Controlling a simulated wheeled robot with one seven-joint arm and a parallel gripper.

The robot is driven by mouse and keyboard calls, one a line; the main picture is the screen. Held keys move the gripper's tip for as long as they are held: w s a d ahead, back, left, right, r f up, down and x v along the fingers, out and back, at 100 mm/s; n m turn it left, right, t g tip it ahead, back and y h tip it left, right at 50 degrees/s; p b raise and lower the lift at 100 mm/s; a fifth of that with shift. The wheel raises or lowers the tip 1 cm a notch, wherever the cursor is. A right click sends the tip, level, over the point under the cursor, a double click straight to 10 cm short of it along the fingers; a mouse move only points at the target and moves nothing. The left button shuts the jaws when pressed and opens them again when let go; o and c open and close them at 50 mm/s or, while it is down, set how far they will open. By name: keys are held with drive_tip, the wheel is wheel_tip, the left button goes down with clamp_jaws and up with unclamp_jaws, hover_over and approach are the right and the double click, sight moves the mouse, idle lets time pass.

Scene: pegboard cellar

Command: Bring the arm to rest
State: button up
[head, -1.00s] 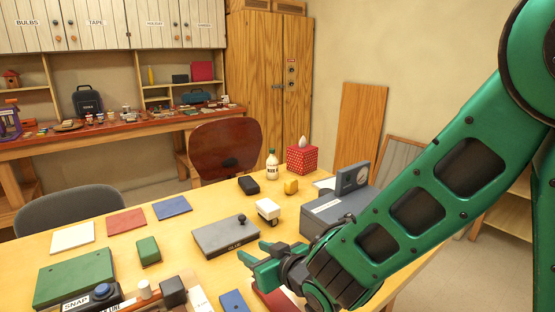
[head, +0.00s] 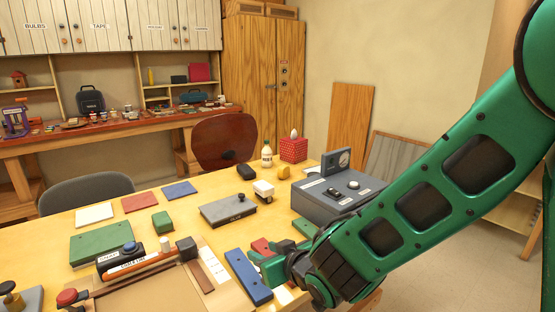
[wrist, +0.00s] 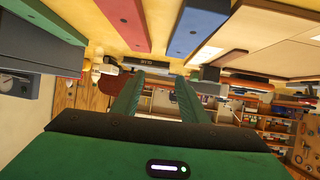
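My green arm (head: 425,200) reaches in from the right in the head view. My gripper (head: 262,268) is over the front right of the wooden table (head: 225,182), just right of a long blue block (head: 247,276) and near a red block (head: 262,246). In the wrist view its two green fingers (wrist: 158,98) stand apart with nothing held between them. The blue block (wrist: 198,24) and the red block (wrist: 125,20) also show there. I cannot tell how high the gripper is above the table.
A grey lidded block (head: 228,210), a green box (head: 100,242) and a brown tray (head: 160,298) lie on the table. Chairs (head: 222,143) stand behind it. Open floor (head: 465,260) shows at right.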

drive_tip(key=s+d+m+g+h, duration=0.25)
drive_tip(key=d+m+h, duration=0.45)
drive_tip(key=d, duration=2.3)
drive_tip(key=s+d+r+m+g+h, duration=0.1)
drive_tip(key=s+d+m+g+h, duration=0.3)
drive_tip(key=s+d, duration=0.7)
drive_tip(key=s+d+r+m+g+y, duration=0.2)
drive_tip(key=s+g+y, duration=0.2)
drive_tip(key=s, duration=1)
drive_tip(key=shift+s+d+y, duration=0.25)
drive_tip(key=shift+d+y, duration=0.05)
drive_tip(key=shift+d, duration=0.05)
